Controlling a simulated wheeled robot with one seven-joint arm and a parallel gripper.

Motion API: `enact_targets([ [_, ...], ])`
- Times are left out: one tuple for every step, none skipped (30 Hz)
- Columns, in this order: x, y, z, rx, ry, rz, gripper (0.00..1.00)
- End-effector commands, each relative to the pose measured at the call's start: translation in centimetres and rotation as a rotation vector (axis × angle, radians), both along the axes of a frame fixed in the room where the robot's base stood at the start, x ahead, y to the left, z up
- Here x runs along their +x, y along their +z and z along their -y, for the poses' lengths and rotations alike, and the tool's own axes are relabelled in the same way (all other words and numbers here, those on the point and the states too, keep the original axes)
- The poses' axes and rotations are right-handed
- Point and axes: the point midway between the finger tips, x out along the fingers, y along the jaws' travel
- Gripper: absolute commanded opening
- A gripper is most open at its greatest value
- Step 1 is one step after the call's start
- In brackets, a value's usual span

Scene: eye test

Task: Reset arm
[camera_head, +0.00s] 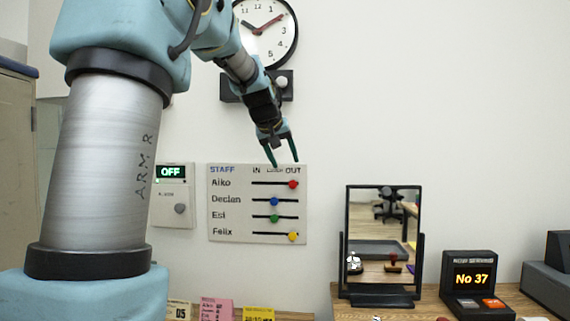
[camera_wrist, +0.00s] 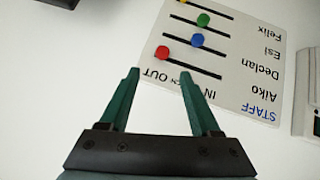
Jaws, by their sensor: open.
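My arm (camera_head: 105,150) fills the left of the head view, and its outer part reaches down toward the wall. My gripper (camera_head: 283,163) is open and empty, with its green fingertips just in front of the top edge of the staff board. In the wrist view my gripper (camera_wrist: 159,73) shows both fingers apart with bare wall between them. The staff board (camera_head: 230,226) hangs on the wall with red, blue, green and yellow sliders. It also shows upside down in the wrist view (camera_wrist: 255,60), with the red slider (camera_wrist: 162,54) just beyond the fingertips.
A clock (camera_head: 283,35) hangs above the gripper, over a dark box (camera_head: 232,88). A panel reading OFF (camera_head: 172,210) is left of the board. A mirror (camera_head: 350,290) and a display reading No 37 (camera_head: 471,279) stand on the wooden desk (camera_head: 350,311). The upper right wall is bare.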

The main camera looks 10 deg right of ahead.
Motion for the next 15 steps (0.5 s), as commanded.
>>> enact_targets([
  [0.0,0.0,0.0,0.0,0.0,0.0,0.64],
  [0.0,0.0,0.0,0.0,0.0,0.0,0.64],
  [0.0,0.0,0.0,0.0,0.0,0.0,0.64],
  [0.0,0.0,0.0,0.0,0.0,0.0,0.64],
  [0.0,0.0,0.0,0.0,0.0,0.0,0.64],
  [0.0,0.0,0.0,0.0,0.0,0.0,0.64],
  [0.0,0.0,0.0,0.0,0.0,0.0,0.64],
  [0.0,-0.1,0.0,0.001,0.0,-0.001,0.64],
  [0.0,-0.3,-0.2,0.004,0.002,-0.004,0.64],
  [-0.1,-0.7,-0.3,0.008,0.004,-0.01,0.64],
  [-0.3,-1.3,-0.6,0.014,0.006,-0.018,0.64],
  [-0.6,-2.4,-1.1,0.025,0.011,-0.033,0.64],
  [-1.0,-3.5,-1.7,0.037,0.016,-0.048,0.64],
  [-1.4,-4.8,-2.3,0.052,0.02,-0.066,0.64],
  [-2.2,-6.7,-3.4,0.074,0.029,-0.093,0.64],
])
